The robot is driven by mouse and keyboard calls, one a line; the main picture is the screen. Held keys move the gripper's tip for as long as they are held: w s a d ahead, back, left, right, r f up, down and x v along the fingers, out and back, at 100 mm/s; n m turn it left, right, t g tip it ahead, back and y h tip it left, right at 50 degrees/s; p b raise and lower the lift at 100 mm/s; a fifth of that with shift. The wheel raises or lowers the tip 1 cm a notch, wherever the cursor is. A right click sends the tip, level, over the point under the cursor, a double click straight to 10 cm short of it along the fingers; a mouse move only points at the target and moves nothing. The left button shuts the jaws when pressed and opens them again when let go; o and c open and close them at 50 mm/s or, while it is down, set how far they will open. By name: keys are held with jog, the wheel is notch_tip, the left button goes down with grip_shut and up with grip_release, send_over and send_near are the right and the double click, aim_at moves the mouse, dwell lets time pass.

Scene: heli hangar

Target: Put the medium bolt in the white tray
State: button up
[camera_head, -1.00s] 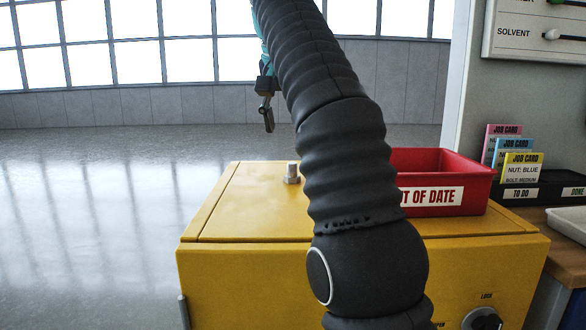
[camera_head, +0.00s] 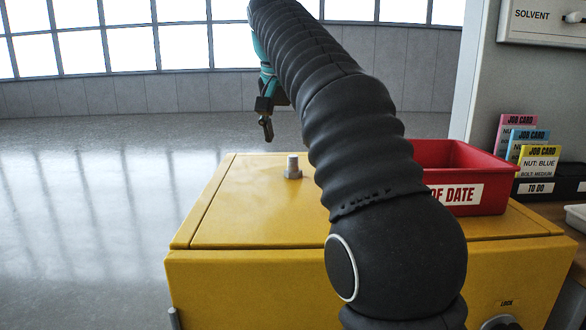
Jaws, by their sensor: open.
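A grey bolt (camera_head: 292,167) stands upright on its head on top of the yellow cabinet (camera_head: 225,215), left of my arm. I cannot tell its size class from this view. My gripper (camera_head: 266,128) hangs above and a little left of the bolt in the picture, apart from it. It is open and empty, seen small and from the side. The white tray (camera_head: 576,214) shows only as a corner at the right edge, on the wooden bench.
A red bin marked "OF DATE" (camera_head: 466,195) stands on the cabinet, partly behind my arm. Job cards (camera_head: 536,160) stand in a black holder (camera_head: 540,188) at the right; the yellow one reads "NUT: BLUE" and "BOLT: MEDIUM". Open floor (camera_head: 90,200) lies at the left.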

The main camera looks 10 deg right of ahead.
aim_at(293, 156)
jog(key=x, duration=0.2)
jog(key=shift+w+f, duration=0.1)
jog(key=shift+f, duration=0.2)
jog(key=shift+d+x, duration=0.15)
jog(key=shift+x, duration=1.2)
jog(key=shift+d+x, duration=0.1)
jog(key=shift+x, duration=1.25)
grip_shut()
